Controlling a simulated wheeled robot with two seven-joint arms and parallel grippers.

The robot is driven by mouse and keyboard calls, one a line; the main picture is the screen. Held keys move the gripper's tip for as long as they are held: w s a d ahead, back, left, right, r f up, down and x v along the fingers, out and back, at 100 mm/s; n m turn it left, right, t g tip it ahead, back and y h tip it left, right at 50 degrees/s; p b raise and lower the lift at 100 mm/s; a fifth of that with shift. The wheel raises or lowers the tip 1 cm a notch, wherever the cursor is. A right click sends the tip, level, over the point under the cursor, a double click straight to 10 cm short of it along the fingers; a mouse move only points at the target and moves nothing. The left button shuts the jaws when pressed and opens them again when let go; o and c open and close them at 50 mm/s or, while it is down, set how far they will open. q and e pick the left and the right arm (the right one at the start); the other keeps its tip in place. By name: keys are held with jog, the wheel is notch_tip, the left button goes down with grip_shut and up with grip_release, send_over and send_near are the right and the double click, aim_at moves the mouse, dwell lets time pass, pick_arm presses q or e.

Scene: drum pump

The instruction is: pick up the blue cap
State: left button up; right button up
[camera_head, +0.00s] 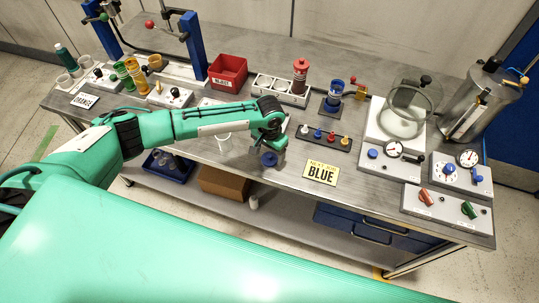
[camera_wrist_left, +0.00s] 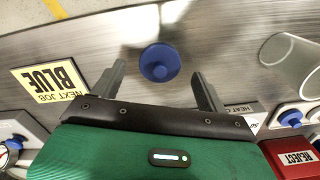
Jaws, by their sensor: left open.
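A round blue cap (camera_head: 268,159) lies on the metal bench near its front edge, left of the yellow BLUE sign. In the left wrist view the blue cap (camera_wrist_left: 160,62) sits between my two spread fingers, with a gap on each side. My left gripper (camera_head: 272,145) is open and points down over the cap. Its fingers (camera_wrist_left: 158,68) show in the left wrist view and do not touch the cap. In the head view the gripper hides part of the cap's surroundings. My right gripper is not in view.
A white cup (camera_head: 224,143) stands left of the cap. A black rack (camera_head: 324,138) with several coloured knobs is to the right. The yellow BLUE sign (camera_head: 321,172) lies at the front. A red reject bin (camera_head: 228,72) stands behind my arm.

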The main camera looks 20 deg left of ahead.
pick_arm(q)
jog(key=shift+f, duration=1.15)
jog(key=c, duration=1)
jog(key=shift+c, duration=0.2)
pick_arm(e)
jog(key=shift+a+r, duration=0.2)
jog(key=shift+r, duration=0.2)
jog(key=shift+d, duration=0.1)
